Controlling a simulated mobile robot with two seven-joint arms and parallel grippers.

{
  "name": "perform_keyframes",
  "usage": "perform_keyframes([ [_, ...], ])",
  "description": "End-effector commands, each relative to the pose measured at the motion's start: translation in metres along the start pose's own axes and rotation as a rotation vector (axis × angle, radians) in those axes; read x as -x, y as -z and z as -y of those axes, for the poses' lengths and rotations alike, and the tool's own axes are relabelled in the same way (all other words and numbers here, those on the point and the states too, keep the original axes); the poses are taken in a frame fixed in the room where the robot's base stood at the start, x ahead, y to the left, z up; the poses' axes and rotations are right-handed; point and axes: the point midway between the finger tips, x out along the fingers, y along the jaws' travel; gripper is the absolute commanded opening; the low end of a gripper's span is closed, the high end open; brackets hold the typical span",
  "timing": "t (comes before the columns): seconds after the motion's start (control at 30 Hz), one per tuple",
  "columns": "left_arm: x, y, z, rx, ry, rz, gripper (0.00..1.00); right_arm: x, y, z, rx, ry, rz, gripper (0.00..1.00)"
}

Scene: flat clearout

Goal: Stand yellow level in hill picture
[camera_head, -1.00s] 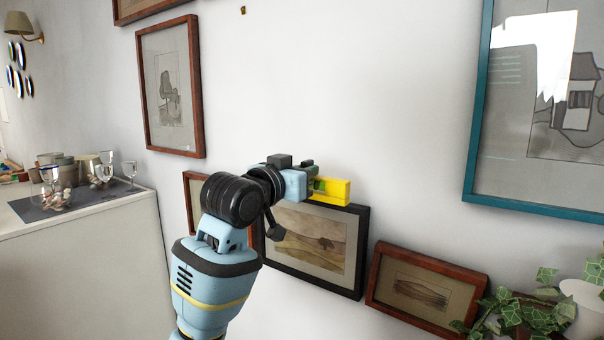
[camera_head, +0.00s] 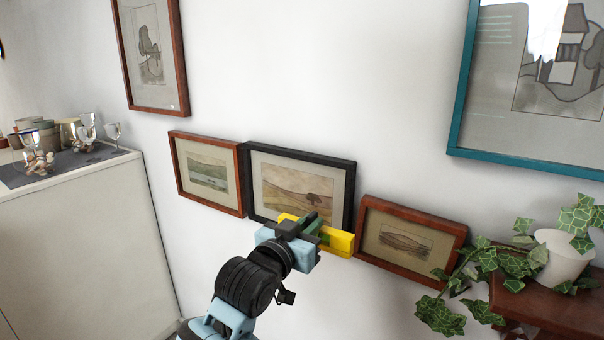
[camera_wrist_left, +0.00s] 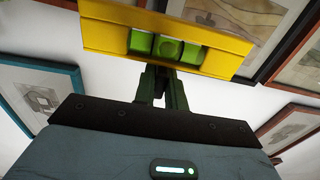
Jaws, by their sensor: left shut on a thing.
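My left gripper (camera_head: 312,232) is shut on the yellow level (camera_head: 340,243), a yellow bar with green windows. In the left wrist view the level (camera_wrist_left: 105,36) spans the top, with the gripper fingers (camera_wrist_left: 163,82) at its middle. The hill picture (camera_head: 301,186), with a black frame and brown hills with a tree, hangs on the wall. In the head view the level overlaps the picture's lower right edge. I cannot tell whether it touches the frame. My right gripper is not in view.
A landscape picture (camera_head: 208,173) hangs left of the hill picture, and a red-brown framed one (camera_head: 406,239) right of it. A potted ivy (camera_head: 564,256) stands on a brown surface at the right. A white cabinet (camera_head: 80,235) with glasses stands at the left.

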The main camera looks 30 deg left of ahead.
Motion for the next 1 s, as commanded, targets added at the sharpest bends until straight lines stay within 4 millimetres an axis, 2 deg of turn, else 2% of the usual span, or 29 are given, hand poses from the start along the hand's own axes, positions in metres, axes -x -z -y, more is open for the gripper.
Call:
perform_keyframes([
  [0.03, 0.011, -0.017, -0.006, 0.006, 0.002, 0.005, 0.00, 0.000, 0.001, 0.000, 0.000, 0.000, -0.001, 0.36],
  [0.2, 0.048, -0.061, -0.022, 0.010, 0.022, 0.002, 0.00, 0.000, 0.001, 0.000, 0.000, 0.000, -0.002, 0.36],
  [0.4, 0.087, -0.091, -0.033, 0.008, 0.051, -0.002, 0.00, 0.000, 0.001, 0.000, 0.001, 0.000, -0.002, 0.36],
  [0.6, 0.107, -0.102, -0.036, 0.003, 0.068, -0.005, 0.00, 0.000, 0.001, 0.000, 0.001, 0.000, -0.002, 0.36],
  [1.0, 0.110, -0.103, -0.037, 0.001, 0.070, -0.006, 0.00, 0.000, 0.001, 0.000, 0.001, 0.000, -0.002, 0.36],
])
